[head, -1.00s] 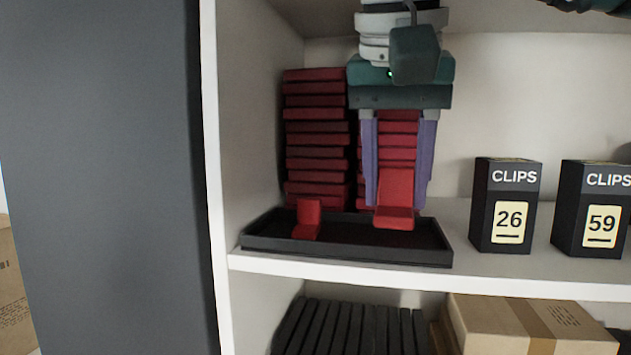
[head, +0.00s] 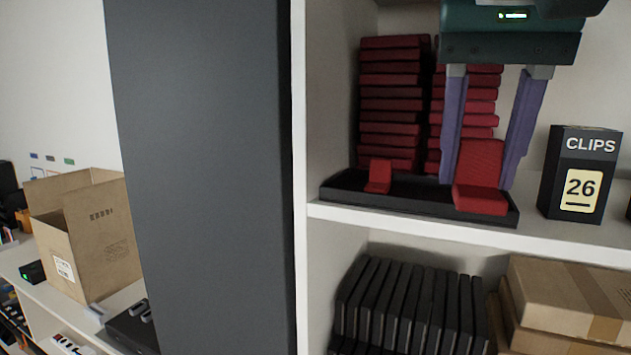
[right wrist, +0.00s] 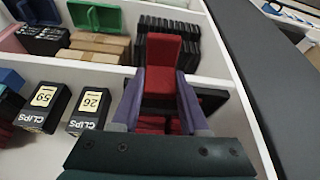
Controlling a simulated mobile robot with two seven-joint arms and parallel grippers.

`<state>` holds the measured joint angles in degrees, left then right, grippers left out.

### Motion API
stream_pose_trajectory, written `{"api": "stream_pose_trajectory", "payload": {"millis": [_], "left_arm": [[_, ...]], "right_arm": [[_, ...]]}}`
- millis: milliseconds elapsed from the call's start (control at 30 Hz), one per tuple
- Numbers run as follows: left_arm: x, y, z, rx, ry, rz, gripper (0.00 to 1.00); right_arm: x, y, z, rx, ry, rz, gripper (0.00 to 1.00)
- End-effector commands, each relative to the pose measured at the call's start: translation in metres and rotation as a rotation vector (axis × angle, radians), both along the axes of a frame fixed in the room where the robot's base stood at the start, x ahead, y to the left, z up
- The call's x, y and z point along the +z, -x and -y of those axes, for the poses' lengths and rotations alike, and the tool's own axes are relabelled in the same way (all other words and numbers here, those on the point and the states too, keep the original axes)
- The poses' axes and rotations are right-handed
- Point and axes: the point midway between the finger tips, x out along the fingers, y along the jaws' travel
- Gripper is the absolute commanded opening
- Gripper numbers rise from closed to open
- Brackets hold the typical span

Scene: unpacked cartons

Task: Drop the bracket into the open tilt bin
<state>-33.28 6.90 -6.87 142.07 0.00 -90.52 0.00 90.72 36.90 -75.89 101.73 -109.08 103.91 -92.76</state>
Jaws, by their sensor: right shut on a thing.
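My right gripper (head: 477,183) is shut on a red L-shaped bracket (head: 480,165), over the right part of a black tray (head: 345,199) on the white shelf. The same bracket shows between the fingers in the right wrist view (right wrist: 163,65). A smaller-looking red bracket (head: 378,176) stands in the tray's left part. An open green bin (right wrist: 96,18) shows in the right wrist view; I cannot tell whether it is the tilt bin. My left gripper is not in view.
Stacked red parts (head: 390,105) stand behind the tray. A black CLIPS box (head: 580,170) is at its right. A grey upright panel (head: 200,170) borders the shelf at left. Below are black slabs (head: 410,300) and cartons (head: 570,295). An open carton (head: 105,235) stands far left.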

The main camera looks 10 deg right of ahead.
Motion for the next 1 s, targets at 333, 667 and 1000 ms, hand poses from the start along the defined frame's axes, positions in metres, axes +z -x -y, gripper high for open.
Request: {"api": "stream_pose_trajectory", "payload": {"millis": [333,667,1000], "left_arm": [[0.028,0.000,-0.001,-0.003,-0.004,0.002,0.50],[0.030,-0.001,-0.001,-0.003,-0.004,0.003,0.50],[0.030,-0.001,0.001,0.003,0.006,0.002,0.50]], "right_arm": [[0.003,0.064,-0.004,0.396,0.000,0.004,0.00],[0.001,0.079,-0.005,0.481,0.006,0.008,0.00],[-0.038,0.082,-0.005,0.470,0.003,-0.005,0.00]]}}
